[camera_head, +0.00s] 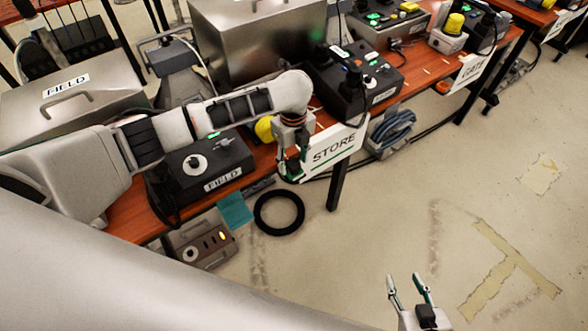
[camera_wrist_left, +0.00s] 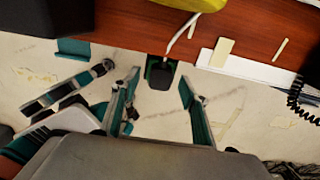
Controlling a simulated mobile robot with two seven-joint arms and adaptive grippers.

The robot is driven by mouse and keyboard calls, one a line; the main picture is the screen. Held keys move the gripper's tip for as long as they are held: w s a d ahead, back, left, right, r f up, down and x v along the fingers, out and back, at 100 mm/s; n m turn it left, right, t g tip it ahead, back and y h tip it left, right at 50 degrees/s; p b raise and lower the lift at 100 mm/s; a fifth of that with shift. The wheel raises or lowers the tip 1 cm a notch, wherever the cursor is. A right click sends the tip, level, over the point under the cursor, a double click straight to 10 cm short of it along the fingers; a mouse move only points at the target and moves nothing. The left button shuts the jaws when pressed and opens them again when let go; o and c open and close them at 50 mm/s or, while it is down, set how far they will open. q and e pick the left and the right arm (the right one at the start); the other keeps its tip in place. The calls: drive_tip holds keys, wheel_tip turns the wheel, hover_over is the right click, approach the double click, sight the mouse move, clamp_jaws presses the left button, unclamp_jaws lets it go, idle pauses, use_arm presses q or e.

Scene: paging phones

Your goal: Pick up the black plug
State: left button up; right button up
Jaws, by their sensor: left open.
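The plug lies beyond the fingertips and is not held. In the head view, my left gripper (camera_head: 291,170) points down beside the STORE sign, and I cannot make out the plug there. My right gripper (camera_head: 410,285) is open and empty over the floor.
The STORE sign (camera_head: 334,147) hangs at the edge of the wooden table (camera_head: 140,218). A black FIELD phone box (camera_head: 222,172) stands left of my left gripper. The floor at right is open.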

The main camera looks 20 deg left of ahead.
use_arm(q)
drive_tip(key=shift+f, duration=0.45)
drive_tip(key=shift+r, duration=0.15)
drive_tip(key=c, duration=1.2)
